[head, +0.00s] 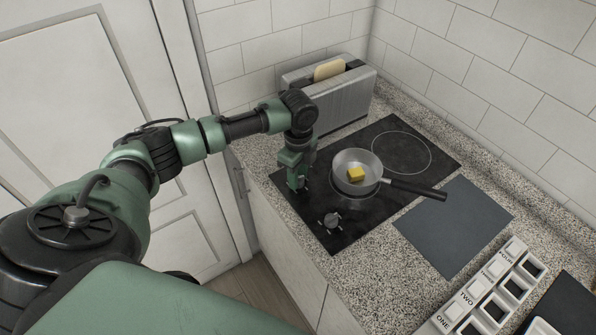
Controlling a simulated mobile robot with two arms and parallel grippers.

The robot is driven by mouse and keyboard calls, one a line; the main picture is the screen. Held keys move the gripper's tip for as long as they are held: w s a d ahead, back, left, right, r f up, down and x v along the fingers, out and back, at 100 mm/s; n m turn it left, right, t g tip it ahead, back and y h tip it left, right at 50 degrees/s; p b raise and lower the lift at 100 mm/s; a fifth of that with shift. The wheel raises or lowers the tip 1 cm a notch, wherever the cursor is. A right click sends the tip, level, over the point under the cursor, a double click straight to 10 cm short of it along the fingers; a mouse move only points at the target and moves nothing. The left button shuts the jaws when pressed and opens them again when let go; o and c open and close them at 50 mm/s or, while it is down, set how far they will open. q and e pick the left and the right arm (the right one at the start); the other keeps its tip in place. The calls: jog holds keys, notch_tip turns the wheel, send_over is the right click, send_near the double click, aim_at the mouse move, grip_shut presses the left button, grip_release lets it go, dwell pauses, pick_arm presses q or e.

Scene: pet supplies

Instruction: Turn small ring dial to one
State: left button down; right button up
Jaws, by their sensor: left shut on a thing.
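A black cooktop (372,207) lies on the speckled counter. One dial (332,220) with a pale knob stands at its front edge, clear of my arm. My left gripper (297,186) points down at the cooktop's left front corner. It is shut on a second dial there, which the fingers almost wholly hide, so its setting cannot be read. A thin white ring (401,134) marks a bare cooking zone at the back. A pan (343,184) sits on the front part of the cooktop and covers what is beneath it. My right gripper is out of view.
The pan holds a yellow block (356,174), and its black handle (419,191) points right. A metal toaster (338,101) with bread stands behind. A dark mat (455,227) and a white labelled rack (487,293) lie to the right.

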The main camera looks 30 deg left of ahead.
pick_arm(q)
jog(key=m+p, duration=0.1)
jog(key=m, duration=0.3)
jog(key=shift+r+m, duration=0.1)
jog(key=shift+m, duration=0.2)
jog(key=m+p, duration=0.1)
jog(key=m, duration=0.3)
jog(key=shift+m, duration=0.4)
jog(key=c, duration=1)
grip_release()
jog(key=shift+c, duration=0.2)
